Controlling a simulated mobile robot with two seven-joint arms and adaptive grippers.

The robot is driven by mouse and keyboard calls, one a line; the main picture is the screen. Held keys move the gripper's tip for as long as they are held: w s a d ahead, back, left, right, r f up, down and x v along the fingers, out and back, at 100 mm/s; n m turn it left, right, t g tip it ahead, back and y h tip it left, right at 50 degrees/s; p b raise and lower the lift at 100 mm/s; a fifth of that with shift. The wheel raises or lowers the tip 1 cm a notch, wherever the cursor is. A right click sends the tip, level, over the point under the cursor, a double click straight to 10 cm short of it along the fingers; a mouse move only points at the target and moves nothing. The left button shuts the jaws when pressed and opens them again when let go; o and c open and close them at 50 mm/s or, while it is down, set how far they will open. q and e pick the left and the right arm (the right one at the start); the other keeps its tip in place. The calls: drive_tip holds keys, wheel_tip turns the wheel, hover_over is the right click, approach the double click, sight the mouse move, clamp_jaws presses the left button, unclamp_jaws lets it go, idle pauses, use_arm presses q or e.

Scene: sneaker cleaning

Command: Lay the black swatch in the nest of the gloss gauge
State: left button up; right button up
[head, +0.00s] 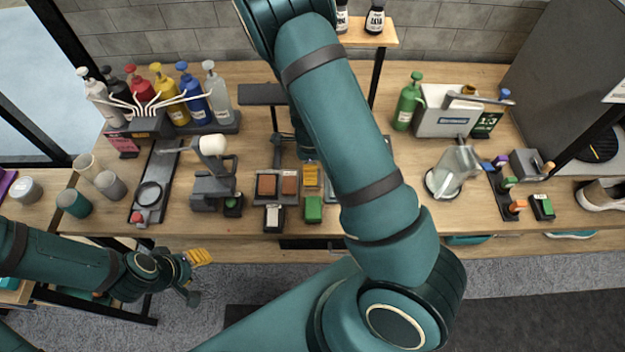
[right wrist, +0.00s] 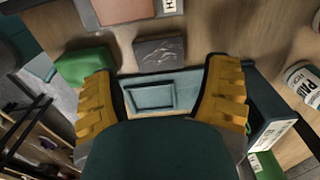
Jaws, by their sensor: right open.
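A dark grey-black block with a pale marking (right wrist: 160,50), likely the black swatch, lies on the wooden table just beyond my right fingertips in the right wrist view. My right gripper (right wrist: 160,88) is open, its yellow fingers wide apart and nothing held between them. Between and below the fingers is a teal surface with a dark rectangular frame (right wrist: 150,97); I cannot tell whether this is the gauge's nest. In the head view my right arm covers the middle of the table and hides its gripper. My left gripper (head: 197,258) is off the table's front edge, apparently empty.
A green block (right wrist: 82,67) lies left of the dark block, and a labelled jar (right wrist: 303,82) stands at right. In the head view, brown swatches (head: 267,185) lie mid-table, several bottles (head: 165,98) stand back left, and a glass jug (head: 455,168) stands right.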

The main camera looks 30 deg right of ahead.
drive_tip(key=shift+s+f+b, duration=0.15)
drive_tip(key=shift+f+b, duration=0.45)
drive_tip(key=shift+f, duration=2.35)
drive_tip(key=c, duration=0.7)
